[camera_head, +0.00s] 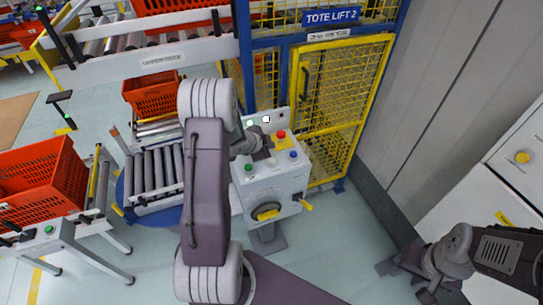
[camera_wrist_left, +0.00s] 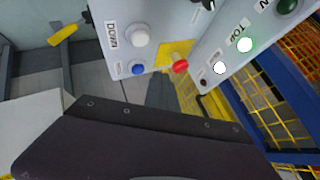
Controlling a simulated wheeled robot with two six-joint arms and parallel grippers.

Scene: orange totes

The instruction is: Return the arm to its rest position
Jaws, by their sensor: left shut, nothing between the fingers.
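My left arm reaches up the middle of the head view, and its gripper (camera_head: 262,146) is at the control box (camera_head: 268,190), over its upper panel. The gripper is shut with nothing held; the arm hides part of the box. In the left wrist view the dark gripper body (camera_wrist_left: 140,140) crosses the bottom. Beyond it are a white DOWN button (camera_wrist_left: 140,36), a red button (camera_wrist_left: 180,66), a blue button (camera_wrist_left: 138,68) and a lit TOP button (camera_wrist_left: 245,45). My right gripper (camera_head: 406,280) is low at the right in the head view, its dark fingers apart and empty.
A yellow mesh gate (camera_head: 330,100) stands behind the box, under a TOTE LIFT 2 sign (camera_head: 331,17). Orange totes (camera_head: 40,185) (camera_head: 152,94) stand at the left, near a roller conveyor (camera_head: 155,170). A white cabinet (camera_head: 460,190) stands at the right. Open floor lies between.

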